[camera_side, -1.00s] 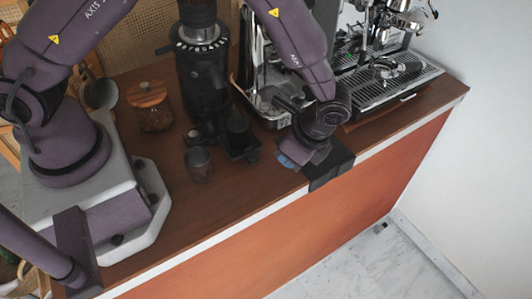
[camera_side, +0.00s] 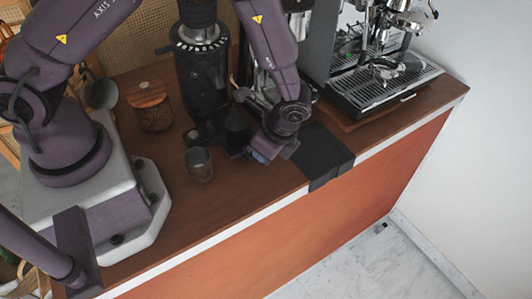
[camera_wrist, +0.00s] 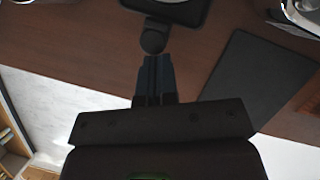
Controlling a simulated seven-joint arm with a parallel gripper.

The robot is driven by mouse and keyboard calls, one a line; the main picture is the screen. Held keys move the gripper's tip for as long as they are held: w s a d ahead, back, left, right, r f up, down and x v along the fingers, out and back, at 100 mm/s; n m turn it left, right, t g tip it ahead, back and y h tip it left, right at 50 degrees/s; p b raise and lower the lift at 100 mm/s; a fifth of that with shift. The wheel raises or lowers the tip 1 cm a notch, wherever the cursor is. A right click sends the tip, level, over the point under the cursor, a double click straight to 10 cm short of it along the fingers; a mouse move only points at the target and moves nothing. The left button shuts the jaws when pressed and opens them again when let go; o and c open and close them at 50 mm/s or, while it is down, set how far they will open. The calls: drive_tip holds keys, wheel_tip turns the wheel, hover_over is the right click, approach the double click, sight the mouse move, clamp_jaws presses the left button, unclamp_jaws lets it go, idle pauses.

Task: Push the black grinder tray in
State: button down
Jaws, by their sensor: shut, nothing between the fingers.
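The black grinder (camera_side: 203,75) stands upright on the wooden counter, with its black tray (camera_side: 232,142) low at its front right. The wrist view shows a rounded black tray-like part (camera_wrist: 168,9) at the top edge, with a dark round knob (camera_wrist: 154,38) on its near side. My gripper (camera_side: 257,156) is low over the counter, just right of the tray. In the wrist view my gripper's fingers (camera_wrist: 157,62) are shut and empty, their tips very close to the knob. I cannot tell whether they touch it. My wrist partly hides the tray's right side.
A small dark glass cup (camera_side: 199,165) stands left of my gripper, near the tray. A wooden-lidded jar (camera_side: 151,108) is farther left. A black mat (camera_side: 322,158) hangs over the counter's front edge. The espresso machine (camera_side: 380,75) stands at the right.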

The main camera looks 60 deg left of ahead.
drive_tip(key=a, duration=0.8)
drive_tip(key=shift+s, duration=0.1)
drive_tip(key=shift+a, duration=0.1)
drive_tip(key=shift+w+d, duration=0.2)
drive_tip(key=shift+d, duration=0.25)
drive_tip(key=d, duration=0.1)
drive_tip(key=w+d, duration=0.1)
drive_tip(key=d, duration=0.1)
drive_tip(key=shift+w, duration=0.25)
drive_tip(key=v, duration=0.9)
wheel_tip(320, 180, up, 14)
drive_tip(key=n+t+h, duration=0.2)
drive_tip(key=n+h, duration=0.1)
drive_tip(key=n, duration=0.6)
hover_over(247, 131)
drive_tip(key=s+d, duration=0.3)
drive_tip(key=s, duration=0.1)
drive_tip(key=s+a+r+n+t+h, duration=0.1)
drive_tip(key=s+a+r+n+t, duration=0.2)
drive_tip(key=s+r, duration=0.5)
drive_tip(key=a+r+t, duration=0.1)
drive_tip(key=t, duration=0.1)
drive_tip(key=shift+r+n+t, duration=0.2)
drive_tip(key=shift+n+t, duration=0.1)
drive_tip(key=shift+n, duration=0.1)
